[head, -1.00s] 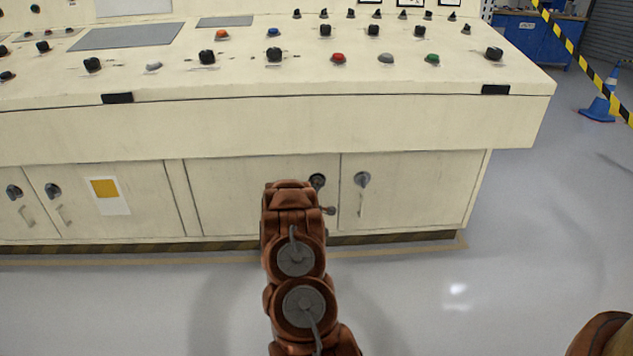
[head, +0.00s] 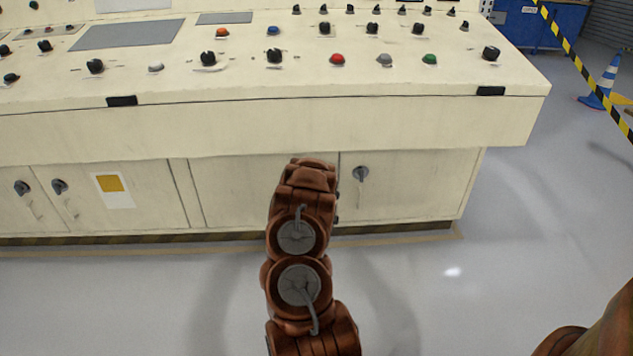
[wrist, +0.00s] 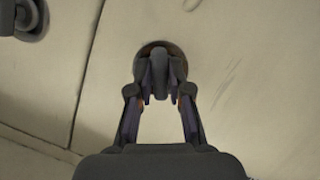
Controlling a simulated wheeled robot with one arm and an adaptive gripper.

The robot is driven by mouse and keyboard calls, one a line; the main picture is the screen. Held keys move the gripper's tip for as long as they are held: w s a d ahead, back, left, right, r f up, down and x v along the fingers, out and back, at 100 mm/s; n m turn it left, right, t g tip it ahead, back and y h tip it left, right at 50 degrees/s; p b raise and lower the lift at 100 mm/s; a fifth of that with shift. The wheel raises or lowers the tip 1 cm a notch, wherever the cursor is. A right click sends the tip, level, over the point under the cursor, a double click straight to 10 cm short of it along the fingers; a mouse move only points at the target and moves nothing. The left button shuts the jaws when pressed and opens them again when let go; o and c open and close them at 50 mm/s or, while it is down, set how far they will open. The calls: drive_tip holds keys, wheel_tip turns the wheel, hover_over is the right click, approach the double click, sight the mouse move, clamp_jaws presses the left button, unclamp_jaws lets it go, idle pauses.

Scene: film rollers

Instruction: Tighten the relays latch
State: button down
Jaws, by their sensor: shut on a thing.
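In the wrist view, my gripper (wrist: 159,96) has its two fingers closed on the dark grip of a round-based door latch (wrist: 158,62) on a cream cabinet door. The fingertips touch the grip from both sides. No label is readable, so I cannot tell from the pictures that this is the relays latch. In the head view my brown arm hides this latch and my gripper. A second latch (head: 360,173) shows on the neighbouring door to the right; a latch across the door seam also shows at the upper left of the wrist view (wrist: 30,16).
The cream control console (head: 250,125) overhangs the cabinet doors, with knobs and buttons on top. More latches (head: 59,186) sit on the left doors. The floor (head: 480,300) in front is clear. A blue cone (head: 603,82) and striped tape (head: 567,45) stand at the right.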

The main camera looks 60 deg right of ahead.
drive_tip(key=shift+f+m+t+y+b, duration=0.2)
drive_tip(key=shift+m+t+y+b, duration=0.15)
drive_tip(key=shift+m+b, duration=0.4)
drive_tip(key=b, duration=0.1)
drive_tip(key=m+t+y+b, duration=0.1)
drive_tip(key=b, duration=0.1)
drive_tip(key=shift+s+d+r+m, duration=0.1)
drive_tip(key=shift+r+m, duration=0.05)
drive_tip(key=shift+m, duration=0.1)
drive_tip(key=shift+r+b, duration=0.1)
drive_tip(key=shift+b, duration=0.25)
drive_tip(key=c, duration=1.1)
unclamp_jaws()
drive_tip(key=shift+v, duration=6.05)
